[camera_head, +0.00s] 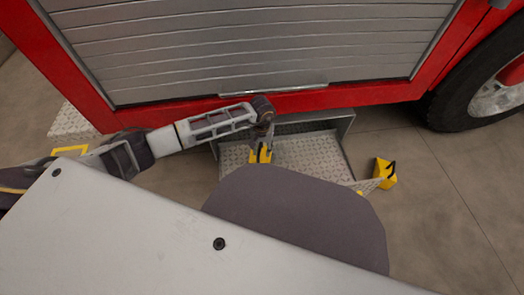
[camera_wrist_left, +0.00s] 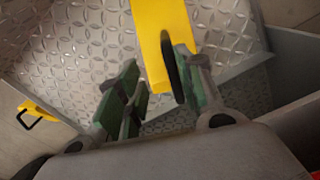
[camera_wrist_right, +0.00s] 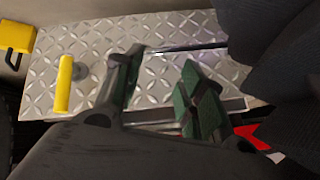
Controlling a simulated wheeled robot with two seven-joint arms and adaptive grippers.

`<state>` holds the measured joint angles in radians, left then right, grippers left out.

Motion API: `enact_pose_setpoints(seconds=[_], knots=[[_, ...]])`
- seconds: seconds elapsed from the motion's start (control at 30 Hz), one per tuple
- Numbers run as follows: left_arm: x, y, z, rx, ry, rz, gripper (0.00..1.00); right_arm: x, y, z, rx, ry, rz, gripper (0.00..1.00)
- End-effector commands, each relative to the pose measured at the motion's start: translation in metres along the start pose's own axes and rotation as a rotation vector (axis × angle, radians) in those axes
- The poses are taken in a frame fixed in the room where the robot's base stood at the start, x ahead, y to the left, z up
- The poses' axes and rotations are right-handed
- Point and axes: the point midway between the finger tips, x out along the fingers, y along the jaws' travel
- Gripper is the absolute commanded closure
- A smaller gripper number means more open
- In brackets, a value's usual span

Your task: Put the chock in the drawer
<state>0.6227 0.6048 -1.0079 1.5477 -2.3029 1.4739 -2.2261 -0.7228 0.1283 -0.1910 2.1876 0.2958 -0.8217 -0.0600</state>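The open drawer (camera_head: 305,157) has a diamond-plate floor and juts out below the truck's shutter. A yellow chock (camera_head: 265,154) is over the drawer's left part, under my left gripper (camera_head: 264,142). In the left wrist view the chock (camera_wrist_left: 160,30) lies behind the fingers (camera_wrist_left: 157,82), which stand apart. Its black handle is beside the right-hand finger. I cannot tell whether it rests on the plate. Another yellow chock (camera_head: 386,173) with a black handle stands on the floor right of the drawer. My right gripper (camera_wrist_right: 165,85) is open and empty above diamond plate; the head view hides it.
A yellow bar (camera_wrist_right: 64,85) shows on the diamond plate in the right wrist view. The red truck side (camera_head: 370,93) and closed shutter (camera_head: 260,50) stand behind, with a wheel (camera_head: 480,85) at right.

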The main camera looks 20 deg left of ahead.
Motion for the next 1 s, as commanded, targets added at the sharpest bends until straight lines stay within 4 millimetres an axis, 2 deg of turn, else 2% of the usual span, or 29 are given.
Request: enact_pose_setpoints(seconds=[0.2, 0.4, 1.0], knots=[[-0.026, -0.001, 0.0, 0.002, 0.002, -0.002, 0.63, 0.0, 0.0, 0.0, 0.0, 0.0, 0.0, 0.6], [-0.042, 0.0, 0.0, 0.001, 0.0, -0.002, 0.63, 0.0, 0.0, 0.0, -0.001, 0.0, 0.0, 0.6], [-0.049, -0.001, 0.0, 0.0, -0.001, -0.002, 0.63, 0.0, 0.0, 0.0, -0.001, 0.0, 0.0, 0.6]])
